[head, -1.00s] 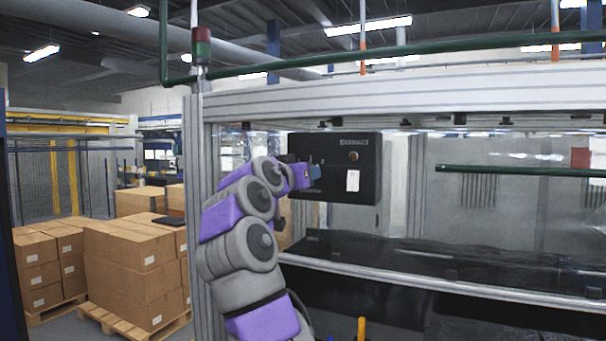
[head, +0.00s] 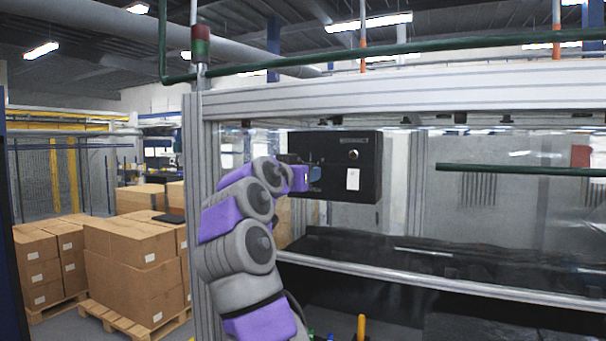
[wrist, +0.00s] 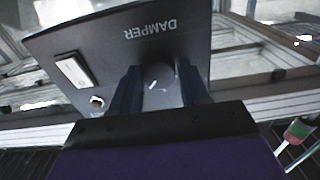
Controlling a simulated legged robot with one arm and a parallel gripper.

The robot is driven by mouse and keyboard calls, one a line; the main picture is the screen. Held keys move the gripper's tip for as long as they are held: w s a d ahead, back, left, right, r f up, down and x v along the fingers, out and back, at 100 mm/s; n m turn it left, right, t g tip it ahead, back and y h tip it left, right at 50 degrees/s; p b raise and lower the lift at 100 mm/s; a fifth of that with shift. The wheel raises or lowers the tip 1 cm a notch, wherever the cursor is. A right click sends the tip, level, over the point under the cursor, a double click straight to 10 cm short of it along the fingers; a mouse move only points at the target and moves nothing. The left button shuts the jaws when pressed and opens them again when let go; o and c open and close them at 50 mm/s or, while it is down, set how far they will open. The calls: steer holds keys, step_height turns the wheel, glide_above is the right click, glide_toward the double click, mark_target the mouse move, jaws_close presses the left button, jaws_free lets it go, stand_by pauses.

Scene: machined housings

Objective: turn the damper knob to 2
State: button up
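The damper knob (wrist: 159,77) is a dark round knob with a short light mark on its face, on a dark control box (head: 345,150). The word DAMPER (wrist: 150,28) shows upside down beside it in the wrist view. My gripper (wrist: 160,88) is at the box, with one finger on each side of the knob. I cannot tell whether the fingers touch it or stand slightly clear. In the head view my gripper (head: 315,178) is at the box's lower left and hides the knob. No scale numbers are readable.
An aluminium frame post (head: 203,150) stands left of my arm, and a rail (head: 420,283) crosses below. Stacked cartons (head: 130,260) are at the left.

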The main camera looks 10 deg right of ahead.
steer(key=shift+o, duration=1.4)
steer(key=shift+w+f, duration=0.15)
steer(key=shift+w, duration=0.15)
steer(key=shift+o, duration=0.4)
steer(key=shift+s, duration=0.1)
steer(key=shift+s+a, duration=0.1)
steer(key=shift+s, duration=0.2)
steer(key=b+v, duration=0.4)
steer(key=v, duration=1.3)
steer(key=shift+a+b, duration=0.2)
steer(key=shift+b, duration=0.2)
steer(key=shift+w, duration=0.1)
